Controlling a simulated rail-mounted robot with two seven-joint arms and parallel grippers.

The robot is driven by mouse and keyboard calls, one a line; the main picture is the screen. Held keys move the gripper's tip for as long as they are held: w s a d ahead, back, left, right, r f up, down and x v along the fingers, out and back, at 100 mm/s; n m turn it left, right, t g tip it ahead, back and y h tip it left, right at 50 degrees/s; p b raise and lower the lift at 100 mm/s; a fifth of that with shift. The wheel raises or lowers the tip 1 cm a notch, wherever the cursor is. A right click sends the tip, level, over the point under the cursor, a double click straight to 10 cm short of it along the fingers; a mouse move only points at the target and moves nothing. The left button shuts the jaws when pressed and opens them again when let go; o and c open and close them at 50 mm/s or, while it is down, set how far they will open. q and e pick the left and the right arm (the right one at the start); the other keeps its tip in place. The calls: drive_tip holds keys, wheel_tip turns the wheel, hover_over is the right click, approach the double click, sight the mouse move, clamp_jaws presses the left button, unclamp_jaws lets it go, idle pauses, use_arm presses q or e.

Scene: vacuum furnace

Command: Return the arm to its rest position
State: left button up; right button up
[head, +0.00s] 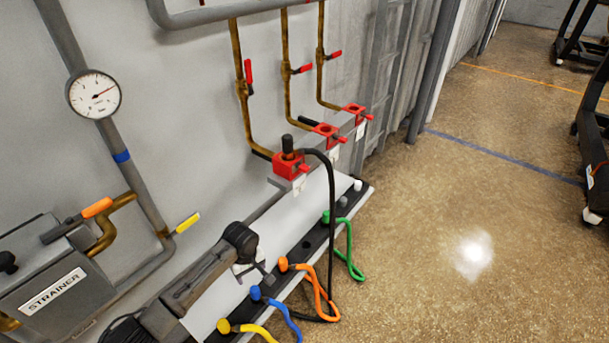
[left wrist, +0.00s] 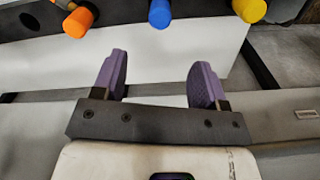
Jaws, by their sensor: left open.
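My left arm comes in from the bottom left of the head view. Its gripper (head: 256,276) is over the white shelf (head: 317,205), left of the row of coloured plugs, and its fingers are small and partly hidden there. In the left wrist view the two purple fingers of my left gripper (left wrist: 158,82) are spread apart with nothing between them. An orange plug (left wrist: 79,21), a blue plug (left wrist: 160,13) and a yellow plug (left wrist: 250,9) lie beyond the fingertips, apart from them. My right gripper is not in view.
A black plug (head: 288,146) with a black cable stands in the nearest red-topped port (head: 290,166). Green (head: 349,245) and orange (head: 318,285) hoses loop over the shelf's right edge. The strainer box (head: 50,285) and pipes stand left.

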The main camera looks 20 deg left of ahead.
use_arm(q)
drive_tip(key=w+d+r+m+t+y, duration=0.1)
drive_tip(key=w+d+r+m+t, duration=0.15)
drive_tip(key=r+m, duration=0.35)
drive_tip(key=w+d+r+m+t+y, duration=0.1)
drive_tip(key=w+r+m+t, duration=0.15)
drive_tip(key=r+m, duration=0.4)
drive_tip(key=s+d+r+m+t+p, duration=0.2)
drive_tip(key=s+d+r+m+t, duration=0.3)
drive_tip(key=r, duration=0.3)
drive_tip(key=s+d+f+n+g+h+p, duration=0.1)
drive_tip(key=s+f+g+p, duration=0.15)
drive_tip(key=s, duration=0.85)
drive_tip(key=s+d+f+n+g+p, duration=0.15)
drive_tip(key=s+p, duration=0.25)
drive_tip(key=s, duration=0.7)
drive_tip(key=s+d+f+n+g+h+p, duration=0.1)
drive_tip(key=s+f+g+p, duration=0.15)
drive_tip(key=s, duration=0.75)
wheel_tip(320, 180, up, 37)
drive_tip(key=s+p, duration=0.1)
drive_tip(key=p, duration=3.7)
drive_tip(key=shift+d+r, duration=0.15)
